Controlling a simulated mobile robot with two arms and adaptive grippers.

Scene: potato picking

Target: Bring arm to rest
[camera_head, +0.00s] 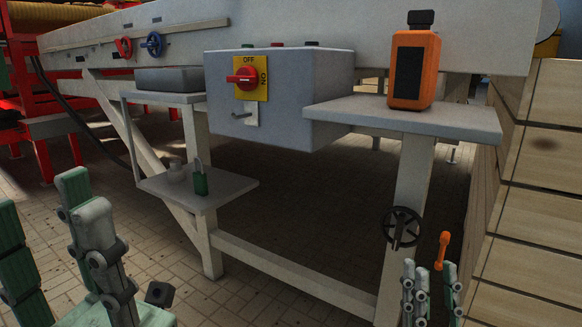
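My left gripper (48,225) rises into the lower left corner of the head view. Its grey and green fingers stand upright and spread apart, with nothing between them. My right gripper (433,285) shows at the bottom right, smaller, with its fingers pointing up. A gap shows between its fingers and no object is in it. Both grippers stand in front of the white machine frame (290,268). The lower parts of both arms are cut off by the picture edge.
A grey control box (300,95) with a red switch (243,78) hangs on the machine. An orange bottle (413,68) stands on the right shelf (455,122). A black handwheel (401,228) and an orange handle (442,250) are near my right gripper. Wooden crates (540,180) stand at right.

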